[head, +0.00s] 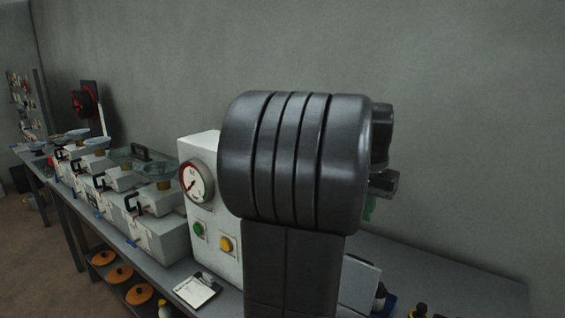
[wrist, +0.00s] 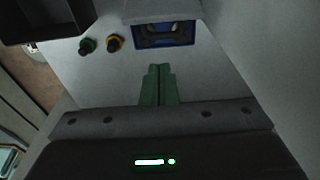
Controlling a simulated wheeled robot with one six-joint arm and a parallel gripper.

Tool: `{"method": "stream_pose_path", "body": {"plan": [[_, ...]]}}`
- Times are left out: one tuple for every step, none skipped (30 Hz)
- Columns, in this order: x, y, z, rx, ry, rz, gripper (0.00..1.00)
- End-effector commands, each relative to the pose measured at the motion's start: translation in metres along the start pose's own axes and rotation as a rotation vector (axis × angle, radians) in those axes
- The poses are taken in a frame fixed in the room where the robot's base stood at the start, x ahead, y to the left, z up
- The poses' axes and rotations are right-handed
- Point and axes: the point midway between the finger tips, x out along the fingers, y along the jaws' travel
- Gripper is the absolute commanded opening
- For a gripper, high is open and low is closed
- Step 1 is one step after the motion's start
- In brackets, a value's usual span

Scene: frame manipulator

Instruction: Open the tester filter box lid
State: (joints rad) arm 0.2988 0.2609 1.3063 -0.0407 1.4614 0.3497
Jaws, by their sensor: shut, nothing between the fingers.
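The tester is a white box (head: 212,225) with a round dial gauge (head: 195,182), a green button (head: 198,229) and a yellow button (head: 225,244). Right of these is a dark opening with a blue frame (wrist: 165,33), under a pale overhanging part (wrist: 160,10). Whether that part is the filter box lid, I cannot tell. My gripper (wrist: 159,68), with green fingers, is shut and empty just below the blue frame. In the head view my arm hides most of it.
A dark box-like part (wrist: 45,18) fills the wrist view's upper left. A row of grey-white boxes with black handles (head: 150,222) stands along the bench left of the tester. The bench to the right (head: 440,275) is largely clear.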

Motion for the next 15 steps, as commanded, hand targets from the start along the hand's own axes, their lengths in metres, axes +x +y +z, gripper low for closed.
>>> {"method": "stream_pose_path", "body": {"plan": [[0.007, 0.000, 0.001, 0.000, -0.004, 0.002, 0.00], [0.012, 0.000, 0.001, 0.000, -0.004, 0.001, 0.00], [0.019, 0.000, 0.001, 0.000, -0.006, 0.002, 0.00], [0.025, 0.000, 0.001, 0.000, -0.005, 0.002, 0.00], [0.031, 0.000, 0.001, 0.000, -0.006, 0.002, 0.00], [0.039, 0.000, 0.001, 0.000, -0.006, 0.002, 0.00], [0.045, 0.001, 0.001, 0.000, -0.006, 0.002, 0.00], [0.051, 0.001, 0.001, 0.000, -0.006, 0.002, 0.00], [0.059, 0.000, 0.001, 0.000, -0.005, 0.002, 0.00], [0.065, 0.001, 0.001, 0.000, -0.006, 0.002, 0.00], [0.071, 0.001, 0.001, 0.000, -0.006, 0.002, 0.00], [0.079, 0.001, 0.001, 0.000, -0.006, 0.002, 0.00], [0.085, 0.001, 0.001, 0.000, -0.006, 0.002, 0.00], [0.091, 0.001, 0.001, 0.000, -0.006, 0.002, 0.00], [0.098, 0.001, 0.001, 0.000, -0.006, 0.002, 0.00]]}}
